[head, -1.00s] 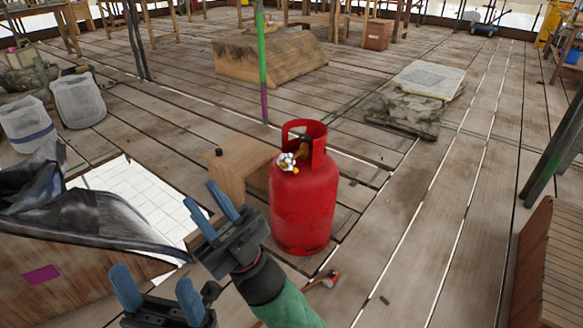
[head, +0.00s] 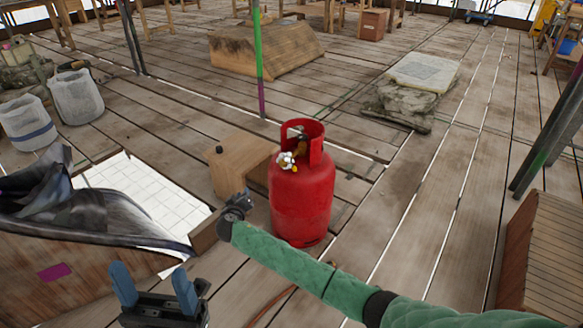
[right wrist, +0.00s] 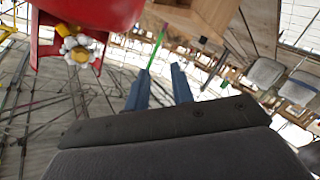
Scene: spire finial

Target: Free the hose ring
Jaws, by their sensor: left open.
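A red gas cylinder (head: 302,205) stands upright on the plank floor, with a white and yellow valve knob (head: 287,161) inside its collar. An orange hose (head: 270,304) lies on the floor in front of it, partly behind my right arm. I cannot make out a hose ring. My left gripper (head: 151,270) is open and empty at the bottom left. My right wrist is left of the cylinder's base in the head view, its fingers hidden. In the right wrist view, my right gripper (right wrist: 160,69) is open and empty, with the cylinder (right wrist: 90,12) and valve knob (right wrist: 76,46) at upper left.
A wooden box (head: 233,168) stands just behind and left of the cylinder. At left is an opening with a white grid (head: 135,190) beside a dark crumpled sheet (head: 60,205). A green and purple pole (head: 258,60) stands behind. A slatted wooden piece (head: 545,260) is at right.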

